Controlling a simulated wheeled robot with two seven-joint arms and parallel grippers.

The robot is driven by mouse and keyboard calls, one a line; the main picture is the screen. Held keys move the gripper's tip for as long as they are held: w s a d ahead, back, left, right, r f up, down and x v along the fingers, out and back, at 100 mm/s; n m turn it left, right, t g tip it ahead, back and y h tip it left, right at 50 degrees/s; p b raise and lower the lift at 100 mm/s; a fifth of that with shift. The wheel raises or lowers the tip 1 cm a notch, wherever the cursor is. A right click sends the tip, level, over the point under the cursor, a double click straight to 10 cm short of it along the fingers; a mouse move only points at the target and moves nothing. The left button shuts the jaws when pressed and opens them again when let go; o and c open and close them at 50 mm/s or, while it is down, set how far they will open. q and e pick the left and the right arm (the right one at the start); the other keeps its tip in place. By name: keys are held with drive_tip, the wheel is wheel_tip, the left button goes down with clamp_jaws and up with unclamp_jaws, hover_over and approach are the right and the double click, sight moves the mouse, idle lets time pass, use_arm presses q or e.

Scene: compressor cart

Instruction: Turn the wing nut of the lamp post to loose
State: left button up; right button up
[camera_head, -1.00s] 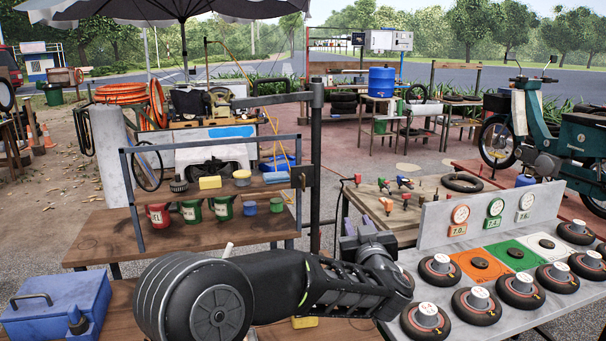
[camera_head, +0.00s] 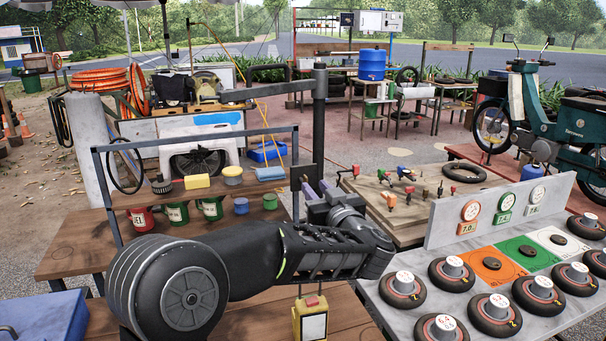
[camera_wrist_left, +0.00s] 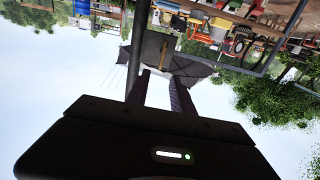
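The dark lamp post (camera_head: 319,120) stands upright at the middle of the head view, with its arm reaching left at the top. A dark bracket (camera_head: 301,172) sits on the post at mid-height. I cannot clearly make out the wing nut there. My left gripper (camera_head: 316,187) is just below and in front of the bracket, its fingers pointing up. In the left wrist view my left gripper (camera_wrist_left: 161,80) has its two fingers apart with nothing visible between them. The post (camera_wrist_left: 138,45) passes beside the fingertips. I cannot tell whether they touch anything. My right gripper is out of view.
A rack (camera_head: 108,190) with cups and sponges is left of the post. A board with small coloured tools (camera_head: 405,222) lies behind my arm to the right. A grey bench (camera_head: 395,309) with several wheels stands at right. A yellow device (camera_head: 310,318) hangs or stands below my forearm.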

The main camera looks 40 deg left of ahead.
sight(307, 178)
use_arm(q)
drive_tip(key=p+x, duration=0.1)
drive_tip(key=x, duration=0.6)
drive_tip(key=shift+a+p, duration=0.1)
drive_tip(key=shift+p, duration=0.25)
drive_tip(key=shift+w+a+f, duration=0.1)
drive_tip(key=shift+w+a, duration=0.15)
drive_tip(key=shift+a, duration=0.05)
drive_tip(key=shift+c, duration=0.2)
clamp_jaws()
